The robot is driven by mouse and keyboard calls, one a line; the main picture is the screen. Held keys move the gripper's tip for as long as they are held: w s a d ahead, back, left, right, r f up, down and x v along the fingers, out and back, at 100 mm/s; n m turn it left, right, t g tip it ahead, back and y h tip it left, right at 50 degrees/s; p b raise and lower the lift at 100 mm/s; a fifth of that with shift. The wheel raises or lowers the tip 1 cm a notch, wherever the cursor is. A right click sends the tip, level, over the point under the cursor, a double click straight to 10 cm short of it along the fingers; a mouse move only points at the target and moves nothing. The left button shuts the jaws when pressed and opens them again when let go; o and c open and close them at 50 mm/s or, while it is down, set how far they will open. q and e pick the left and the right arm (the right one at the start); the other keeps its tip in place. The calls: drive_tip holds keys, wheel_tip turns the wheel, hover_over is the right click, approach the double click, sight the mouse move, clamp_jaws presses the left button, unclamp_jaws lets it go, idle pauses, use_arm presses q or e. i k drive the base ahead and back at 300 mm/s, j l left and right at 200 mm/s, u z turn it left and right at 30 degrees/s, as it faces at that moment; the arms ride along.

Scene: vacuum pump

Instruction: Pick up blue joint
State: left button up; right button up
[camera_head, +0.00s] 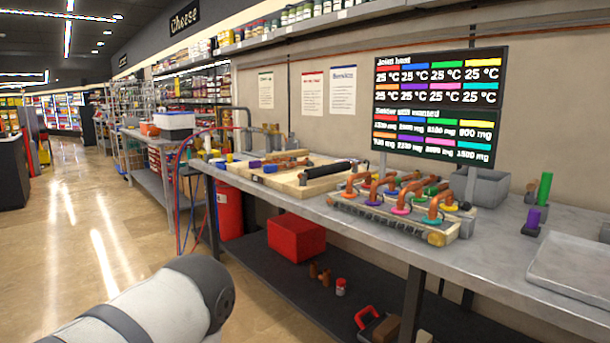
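Several copper pipe joints with coloured rings stand in a fixture (380,222) on the workbench, right of centre. A small blue patch, likely the blue joint (391,192), shows in the back row. A pale link of my arm shows at the lower left, well apart from the joints. Neither of my grippers is in view.
The grey workbench (490,262) runs along the wall. A wooden board (285,187) with a dark tool lies left of the fixture. A display (438,105) stands behind. A grey bin (480,187) and green cylinder (544,189) are right. The floor at left is clear.

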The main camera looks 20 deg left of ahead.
sight(268, 169)
drive_tip(key=i+j+z, duration=0.1)
drive_tip(key=j, duration=0.3)
drive_tip(key=i+j+z, duration=0.1)
drive_tip(key=i+j, duration=0.15)
drive_tip(key=j, duration=0.15)
drive_tip(key=i+j+z, duration=0.1)
drive_tip(key=j, duration=0.3)
drive_tip(key=i+j+z, duration=0.1)
drive_tip(key=j, duration=0.35)
drive_tip(key=i+j+z, duration=0.1)
drive_tip(key=i+j, duration=0.15)
drive_tip(key=j, duration=0.15)
drive_tip(key=i+j+z, duration=0.1)
drive_tip(key=j, duration=0.35)
